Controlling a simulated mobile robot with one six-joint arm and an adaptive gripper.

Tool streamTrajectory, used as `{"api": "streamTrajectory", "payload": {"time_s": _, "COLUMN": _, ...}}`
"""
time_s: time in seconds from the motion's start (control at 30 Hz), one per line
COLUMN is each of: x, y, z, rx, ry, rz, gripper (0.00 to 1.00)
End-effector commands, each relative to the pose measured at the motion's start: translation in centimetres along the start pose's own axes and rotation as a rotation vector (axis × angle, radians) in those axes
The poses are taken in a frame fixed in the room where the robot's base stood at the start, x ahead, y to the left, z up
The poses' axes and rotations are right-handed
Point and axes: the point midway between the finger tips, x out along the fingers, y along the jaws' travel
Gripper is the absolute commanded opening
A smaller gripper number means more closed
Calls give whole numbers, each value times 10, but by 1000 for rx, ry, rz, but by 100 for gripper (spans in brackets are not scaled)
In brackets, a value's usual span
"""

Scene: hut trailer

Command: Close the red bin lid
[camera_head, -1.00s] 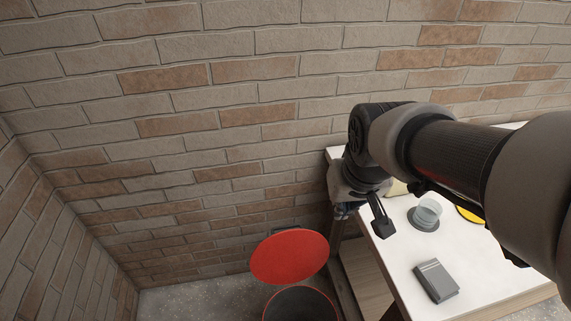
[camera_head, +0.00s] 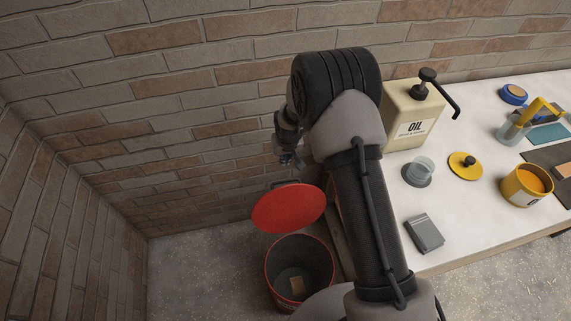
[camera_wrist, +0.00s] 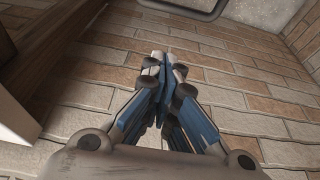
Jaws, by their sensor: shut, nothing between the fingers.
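The red bin (camera_head: 300,262) stands on the floor beside the table, open at the top, with a small tan block (camera_head: 297,285) inside. Its red lid (camera_head: 289,208) is raised and tilted up at the rear of the rim, on the wall side. My gripper (camera_head: 287,160) is above and behind the lid, near the brick wall, apart from the lid. In the wrist view my gripper (camera_wrist: 160,62) is shut with its blue-sided fingers together and nothing between them. The wrist view shows brick wall ahead; neither bin nor lid can be made out clearly there.
The white table (camera_head: 465,205) is right of the bin, partly behind my arm. Floor left of the bin is clear.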

Motion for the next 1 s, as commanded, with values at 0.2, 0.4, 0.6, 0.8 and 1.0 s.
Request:
{"api": "streamTrajectory", "payload": {"time_s": 0.2, "x": 21, "y": 0, "z": 2, "rx": 0, "ry": -2, "rz": 0, "gripper": 0}}
{"api": "streamTrajectory", "payload": {"time_s": 0.4, "x": 57, "y": 0, "z": 2, "rx": 0, "ry": -2, "rz": 0, "gripper": 0}}
{"api": "streamTrajectory", "payload": {"time_s": 0.6, "x": 93, "y": 0, "z": 2, "rx": 0, "ry": -3, "rz": 0, "gripper": 0}}
{"api": "streamTrajectory", "payload": {"time_s": 0.8, "x": 87, "y": 0, "z": 15, "rx": -1, "ry": -2, "rz": 0, "gripper": 0}}
{"api": "streamTrajectory", "payload": {"time_s": 1.0, "x": 75, "y": 0, "z": 30, "rx": -1, "ry": -1, "rz": 0, "gripper": 0}}
